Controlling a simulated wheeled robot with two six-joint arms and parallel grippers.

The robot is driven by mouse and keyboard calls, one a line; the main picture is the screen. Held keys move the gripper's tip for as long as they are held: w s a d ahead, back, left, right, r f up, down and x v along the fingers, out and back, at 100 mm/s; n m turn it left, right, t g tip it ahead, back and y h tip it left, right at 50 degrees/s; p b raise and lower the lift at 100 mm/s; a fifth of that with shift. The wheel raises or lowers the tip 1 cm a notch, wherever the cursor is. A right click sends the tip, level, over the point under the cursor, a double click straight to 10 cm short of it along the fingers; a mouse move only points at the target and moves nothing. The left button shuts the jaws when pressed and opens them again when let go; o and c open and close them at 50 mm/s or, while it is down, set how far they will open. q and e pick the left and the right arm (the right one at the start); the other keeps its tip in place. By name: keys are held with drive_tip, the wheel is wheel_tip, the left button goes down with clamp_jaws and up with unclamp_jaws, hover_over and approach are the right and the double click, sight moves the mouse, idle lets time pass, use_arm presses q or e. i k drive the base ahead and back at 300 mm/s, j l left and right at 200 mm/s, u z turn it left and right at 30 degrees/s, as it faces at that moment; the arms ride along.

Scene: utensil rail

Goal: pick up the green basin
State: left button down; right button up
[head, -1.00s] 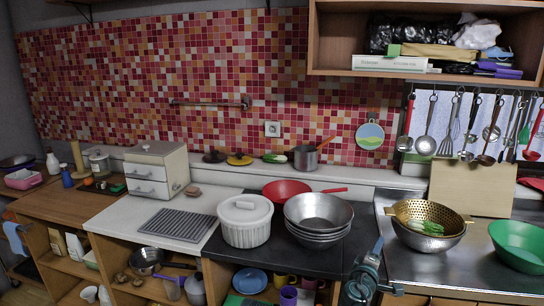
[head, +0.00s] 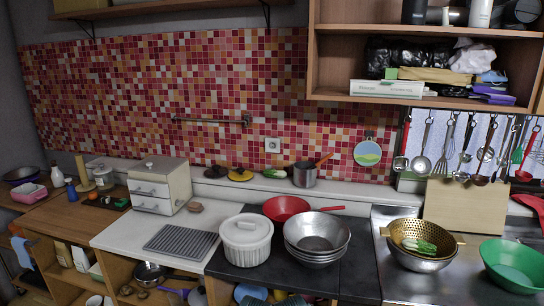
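The green basin (head: 505,270) sits on the metal counter at the far right of the head view. It is a wide, open bowl, tilted in appearance by the camera angle, and its right side runs to the picture's edge. No object shows inside it. Neither of my grippers can be made out in the head view now.
A steel bowl with a gold colander (head: 396,233) and green vegetables stands left of the basin. Stacked steel bowls (head: 318,232), a red pan (head: 287,208) and a white pot (head: 247,241) are further left. Utensils hang above a wooden board (head: 462,210). Bare metal counter lies in front.

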sight(518, 267)
drive_tip(key=z, duration=1.7)
drive_tip(key=i+j+z, duration=0.25)
drive_tip(key=i+z, duration=0.15)
drive_tip(key=i, duration=0.2)
drive_tip(key=i+j+z, duration=0.35)
drive_tip(key=i, duration=0.25)
drive_tip(key=j, duration=0.1)
